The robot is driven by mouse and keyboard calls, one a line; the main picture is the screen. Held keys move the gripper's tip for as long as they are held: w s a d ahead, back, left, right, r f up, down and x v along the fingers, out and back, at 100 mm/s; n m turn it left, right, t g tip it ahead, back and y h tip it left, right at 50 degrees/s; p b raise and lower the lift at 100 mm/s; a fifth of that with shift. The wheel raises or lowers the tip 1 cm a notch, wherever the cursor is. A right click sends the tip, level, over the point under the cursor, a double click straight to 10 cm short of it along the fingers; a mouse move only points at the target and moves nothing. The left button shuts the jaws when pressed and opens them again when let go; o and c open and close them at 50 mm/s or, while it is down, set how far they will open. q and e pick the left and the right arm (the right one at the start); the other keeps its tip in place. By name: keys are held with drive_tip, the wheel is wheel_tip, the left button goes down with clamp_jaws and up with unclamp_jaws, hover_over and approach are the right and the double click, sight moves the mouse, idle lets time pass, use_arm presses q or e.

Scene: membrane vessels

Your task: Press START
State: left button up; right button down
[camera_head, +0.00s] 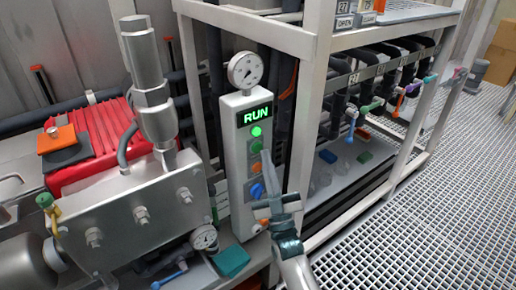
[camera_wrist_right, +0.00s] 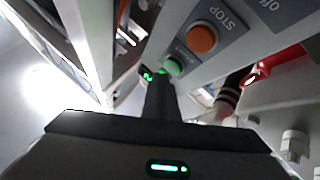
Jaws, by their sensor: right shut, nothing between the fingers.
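The grey control box (camera_head: 237,180) stands upright in the middle of the head view. Its display (camera_head: 255,114) reads RUN in green. Below it are a lit green lamp (camera_head: 256,131), the green START button (camera_head: 256,147), the orange STOP button (camera_head: 256,167) and a blue knob (camera_head: 257,190). My right gripper (camera_head: 267,157) is shut and empty, its tips at the box front beside the START button. In the right wrist view the fingers (camera_wrist_right: 160,82) end close to the green START button (camera_wrist_right: 174,66), with STOP (camera_wrist_right: 202,38) beyond. I cannot tell whether they touch it. My left gripper is not in view.
A round gauge (camera_head: 245,69) sits above the box. A metal block with a tall fitting (camera_head: 145,212) and a red ribbed unit (camera_head: 90,145) stand left. A rack post (camera_head: 308,110) stands close on the right. Open grating floor (camera_head: 430,220) lies farther right.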

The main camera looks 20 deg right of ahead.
use_arm(q)
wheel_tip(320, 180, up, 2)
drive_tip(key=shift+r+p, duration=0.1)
drive_tip(key=shift+p, duration=0.95)
use_arm(e)
drive_tip(key=s, duration=0.1)
drive_tip(key=s+d, duration=0.1)
drive_tip(key=s, duration=0.2)
drive_tip(key=shift+s+d, duration=0.35)
